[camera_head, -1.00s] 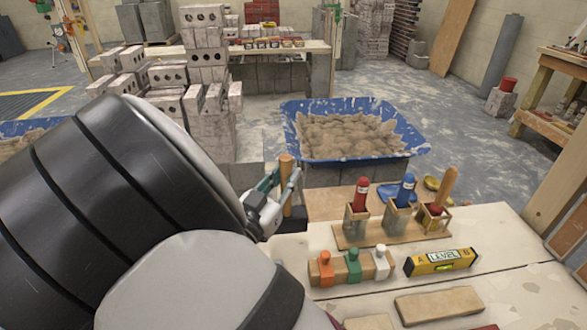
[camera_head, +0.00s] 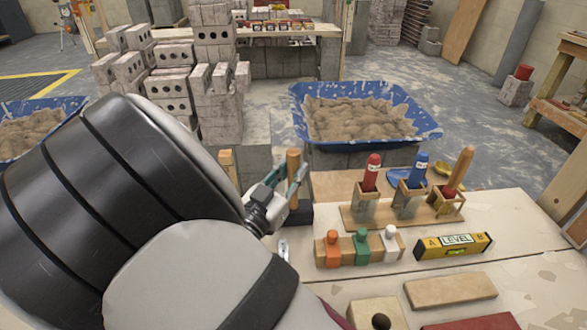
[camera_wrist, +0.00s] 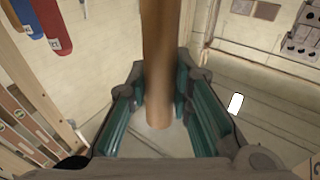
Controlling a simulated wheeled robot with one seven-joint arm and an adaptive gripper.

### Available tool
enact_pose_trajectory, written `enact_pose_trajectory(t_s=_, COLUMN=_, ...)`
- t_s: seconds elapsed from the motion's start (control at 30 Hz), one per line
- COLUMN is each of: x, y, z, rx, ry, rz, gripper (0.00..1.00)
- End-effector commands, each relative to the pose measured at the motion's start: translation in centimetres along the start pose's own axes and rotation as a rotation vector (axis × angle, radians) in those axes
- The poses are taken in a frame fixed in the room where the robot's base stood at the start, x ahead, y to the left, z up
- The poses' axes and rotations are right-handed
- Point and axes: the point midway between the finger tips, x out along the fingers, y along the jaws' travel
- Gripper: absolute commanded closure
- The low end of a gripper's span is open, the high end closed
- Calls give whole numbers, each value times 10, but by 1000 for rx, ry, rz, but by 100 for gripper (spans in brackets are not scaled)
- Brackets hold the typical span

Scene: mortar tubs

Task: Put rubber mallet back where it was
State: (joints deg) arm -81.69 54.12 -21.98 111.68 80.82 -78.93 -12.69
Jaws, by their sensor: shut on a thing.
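The rubber mallet has a wooden handle (camera_head: 293,165) and a black head (camera_head: 298,214). It is upright, head down, at the far left of the pale worktable (camera_head: 510,215). My gripper (camera_head: 290,188) is shut on the handle. In the wrist view, the handle (camera_wrist: 158,60) runs between the two teal finger pads of my gripper (camera_wrist: 160,105). The mallet head is not clearly seen there. Whether the head touches the table is unclear. A wooden block with a round hole (camera_head: 362,309) lies at the table's near edge, partly cut off by the frame.
A wooden rack (camera_head: 390,217) holds red, blue and wooden-handled tools. Before it stand a block with orange, green and white pegs (camera_head: 322,248) and a yellow level (camera_head: 430,250). A tan brick (camera_head: 450,291) lies nearer. A blue mortar tub (camera_head: 300,125) stands beyond the table.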

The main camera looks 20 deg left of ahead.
Motion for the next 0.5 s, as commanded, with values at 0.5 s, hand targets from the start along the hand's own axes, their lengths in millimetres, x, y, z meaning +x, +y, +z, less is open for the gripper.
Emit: enact_pose_trajectory(t_s=0.5, x=0, y=0, z=3, rx=1, ry=2, rz=1, gripper=100)
